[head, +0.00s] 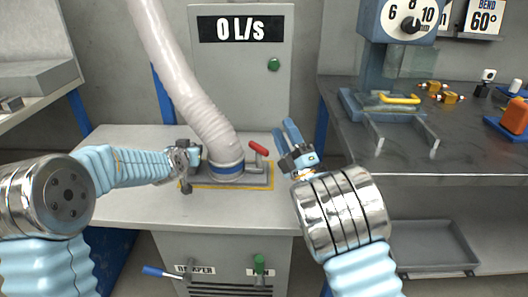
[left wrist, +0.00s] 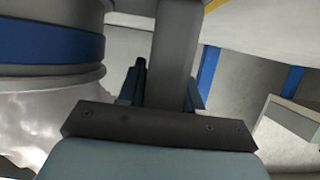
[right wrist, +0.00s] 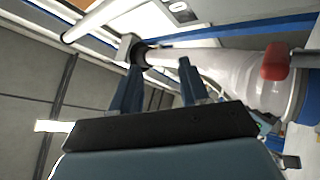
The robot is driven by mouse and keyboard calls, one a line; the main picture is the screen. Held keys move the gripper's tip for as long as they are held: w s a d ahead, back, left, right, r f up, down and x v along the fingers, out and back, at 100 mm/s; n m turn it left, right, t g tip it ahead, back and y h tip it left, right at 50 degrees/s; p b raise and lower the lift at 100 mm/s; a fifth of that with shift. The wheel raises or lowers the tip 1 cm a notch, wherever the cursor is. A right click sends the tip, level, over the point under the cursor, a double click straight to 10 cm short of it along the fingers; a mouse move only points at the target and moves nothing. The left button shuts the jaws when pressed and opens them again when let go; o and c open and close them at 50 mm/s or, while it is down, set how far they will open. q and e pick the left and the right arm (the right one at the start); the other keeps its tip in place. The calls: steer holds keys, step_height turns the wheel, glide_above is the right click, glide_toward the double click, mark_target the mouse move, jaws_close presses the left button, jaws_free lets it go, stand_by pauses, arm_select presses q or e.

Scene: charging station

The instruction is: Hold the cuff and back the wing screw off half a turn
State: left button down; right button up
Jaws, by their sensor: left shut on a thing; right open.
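The cuff (head: 226,169) is a grey collar with a blue band at the foot of a white ribbed hose (head: 195,95). It stands on a plate on the bench. The cuff's blue band fills the left of the left wrist view (left wrist: 50,45). My left gripper (head: 196,157) is at the cuff's left side, shut on a grey bar (left wrist: 176,45) beside it. A red-ended lever (head: 258,148) rises right of the cuff; its red grip shows in the right wrist view (right wrist: 275,62). My right gripper (head: 285,132) is open and empty, right of the lever. I cannot make out the wing screw.
A grey cabinet (head: 275,95) reading 0 L/s stands behind the bench (head: 120,200). A blue-handled lever (head: 160,271) and a green one (head: 259,265) stick out below its front edge. At right, a metal table (head: 460,150) holds a press and small brass parts.

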mark_target(268, 153)
steer(key=s+f+n+g, duration=0.1)
steer(key=f+n+g, duration=0.1)
steer(key=n, duration=0.4)
steer(key=s+f+n+g+y, duration=0.1)
steer(key=f+n+g, duration=0.2)
steer(key=n, duration=0.3)
steer(key=s+f+n+g, duration=0.1)
steer(key=f+n+g, duration=0.2)
steer(key=n, duration=0.4)
steer(key=shift+s+a+f+g+y, duration=0.1)
steer(key=shift+f+g+y, duration=0.1)
steer(key=shift+g+y, duration=0.1)
steer(key=d+n+h, duration=0.1)
steer(key=n, duration=0.1)
steer(key=s+d+n, duration=0.1)
steer(key=n, duration=0.1)
steer(key=shift+d+h, duration=0.3)
steer(key=shift+h, duration=0.1)
steer(key=shift+w+a+n, duration=0.1)
steer(key=shift+w+n, duration=0.05)
steer(key=shift+n, duration=0.15)
steer(key=x, duration=1.1)
steer(key=shift+w+a+f, duration=0.1)
steer(key=shift+f, duration=0.1)
steer(key=shift+c, duration=0.4)
jaws_close()
steer(key=shift+g, duration=0.3)
